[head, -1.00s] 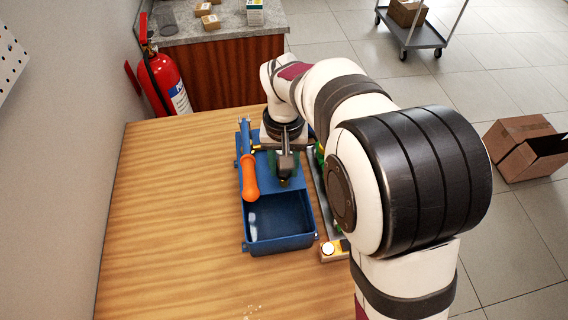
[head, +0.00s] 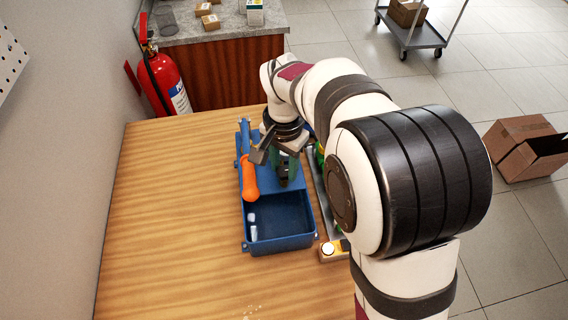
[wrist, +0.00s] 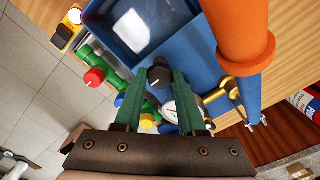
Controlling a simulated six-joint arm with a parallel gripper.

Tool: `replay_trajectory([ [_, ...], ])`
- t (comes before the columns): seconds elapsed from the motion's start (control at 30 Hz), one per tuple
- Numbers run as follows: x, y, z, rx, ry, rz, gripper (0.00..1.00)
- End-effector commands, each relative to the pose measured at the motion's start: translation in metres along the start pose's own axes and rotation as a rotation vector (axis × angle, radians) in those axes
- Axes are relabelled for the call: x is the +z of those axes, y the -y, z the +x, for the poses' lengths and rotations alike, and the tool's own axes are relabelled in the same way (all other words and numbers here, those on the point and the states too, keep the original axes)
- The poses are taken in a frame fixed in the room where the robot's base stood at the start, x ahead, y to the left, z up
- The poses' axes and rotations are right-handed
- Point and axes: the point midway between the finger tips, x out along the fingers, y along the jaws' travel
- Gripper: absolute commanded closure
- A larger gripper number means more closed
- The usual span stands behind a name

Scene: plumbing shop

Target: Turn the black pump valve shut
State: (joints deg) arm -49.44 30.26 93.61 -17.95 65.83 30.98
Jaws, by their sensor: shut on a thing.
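The black pump valve (wrist: 160,75) is a round knob with a pale line on its face, on the blue test pump (head: 243,227). In the wrist view my gripper (wrist: 159,76) has its green fingers on both sides of the knob and is shut on it. In the head view my gripper (head: 289,172) points down at the pump deck behind the basin, and the valve is hidden there. The pump shows in the wrist view (wrist: 190,55) with its orange-gripped lever (wrist: 242,42).
The pump's orange handle (head: 250,178) lies just left of my gripper. A red knob (wrist: 93,77) on green fittings and a pressure gauge (wrist: 170,111) are close by. The wooden bench (head: 170,210) is clear at left. A fire extinguisher (head: 164,82) stands beyond it.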

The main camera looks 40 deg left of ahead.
Motion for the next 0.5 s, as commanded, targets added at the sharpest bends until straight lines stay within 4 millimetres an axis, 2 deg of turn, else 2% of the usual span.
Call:
replay_trajectory([
  [0.4, 0.0000, 0.0001, -0.0009, -0.001, 0.000, 0.006, 1.00],
  [0.43, 0.0000, 0.0001, -0.0009, -0.001, 0.000, 0.006, 0.57],
  [0.5, -0.0001, 0.0001, -0.0009, -0.001, 0.000, 0.005, 0.45],
])
